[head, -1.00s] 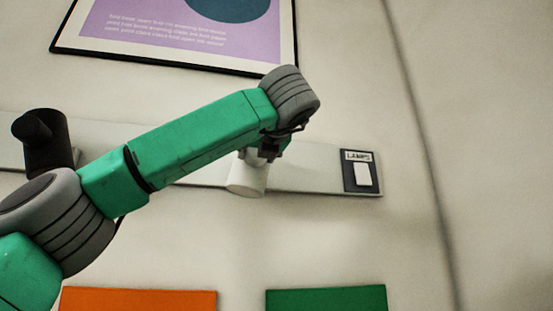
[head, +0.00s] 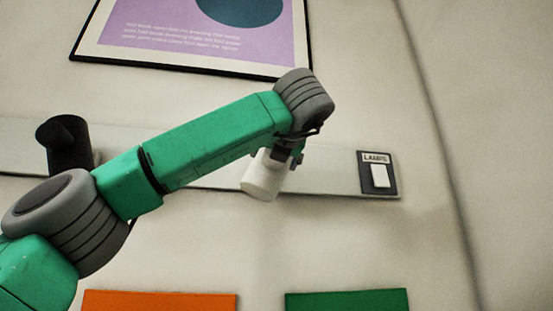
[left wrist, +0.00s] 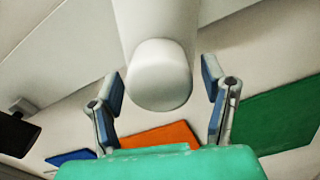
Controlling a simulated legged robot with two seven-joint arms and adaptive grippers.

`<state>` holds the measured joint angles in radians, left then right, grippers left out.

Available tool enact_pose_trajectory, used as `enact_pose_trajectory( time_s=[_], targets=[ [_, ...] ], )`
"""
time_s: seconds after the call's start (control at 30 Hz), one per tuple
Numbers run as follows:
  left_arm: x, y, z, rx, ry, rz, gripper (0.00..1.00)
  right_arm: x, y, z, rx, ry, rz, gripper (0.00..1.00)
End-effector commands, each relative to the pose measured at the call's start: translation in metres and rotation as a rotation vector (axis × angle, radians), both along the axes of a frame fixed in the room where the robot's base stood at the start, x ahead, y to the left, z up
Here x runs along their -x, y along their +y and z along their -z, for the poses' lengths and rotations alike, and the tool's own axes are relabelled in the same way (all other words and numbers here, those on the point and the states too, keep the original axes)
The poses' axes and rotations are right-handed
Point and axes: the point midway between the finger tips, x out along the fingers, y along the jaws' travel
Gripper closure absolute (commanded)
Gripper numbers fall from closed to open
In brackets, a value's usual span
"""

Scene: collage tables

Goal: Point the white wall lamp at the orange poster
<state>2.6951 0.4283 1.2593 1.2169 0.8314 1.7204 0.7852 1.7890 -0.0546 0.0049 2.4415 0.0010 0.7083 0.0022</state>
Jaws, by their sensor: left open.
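The white wall lamp (head: 262,178) hangs from the wall rail in the head view, its free end pointing down and tilted to the lower left. The lamp's rounded end also fills the upper middle of the left wrist view (left wrist: 160,75). My left gripper (head: 283,157) is at the lamp, partly hidden behind my arm. In the left wrist view its two fingers stand apart on either side of the lamp, with visible gaps. The orange poster (head: 160,302) shows only its top strip, below and left of the lamp; it also shows in the left wrist view (left wrist: 158,138). My right gripper is out of view.
A black lamp (head: 65,145) sits on the rail (head: 335,182) at the left. A lamp switch panel (head: 378,173) is at the rail's right end. A green poster (head: 347,301) is below, a framed purple poster (head: 190,38) above. A blue poster (left wrist: 70,157) shows in the left wrist view.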

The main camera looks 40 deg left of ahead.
Motion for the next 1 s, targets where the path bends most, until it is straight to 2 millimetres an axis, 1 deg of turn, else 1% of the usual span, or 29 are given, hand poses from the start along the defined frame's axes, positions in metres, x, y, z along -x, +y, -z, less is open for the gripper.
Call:
enact_pose_trajectory(
  time_s=[0.17,0.4,0.6,0.77,1.0],
  targets=[
    [0.012,-0.015,-0.002,-0.002,-0.003,0.002,0.33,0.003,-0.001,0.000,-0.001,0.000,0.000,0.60],
    [0.043,-0.052,0.000,-0.001,-0.001,0.001,0.33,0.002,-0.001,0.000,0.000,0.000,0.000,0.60],
    [0.064,-0.075,0.002,0.002,0.001,0.000,0.33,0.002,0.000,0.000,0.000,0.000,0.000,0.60],
    [0.071,-0.085,0.003,0.002,0.003,0.001,0.33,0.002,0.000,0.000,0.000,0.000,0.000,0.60],
    [0.073,-0.086,0.003,0.002,0.003,0.000,0.33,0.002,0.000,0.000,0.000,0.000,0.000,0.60]
  ],
)
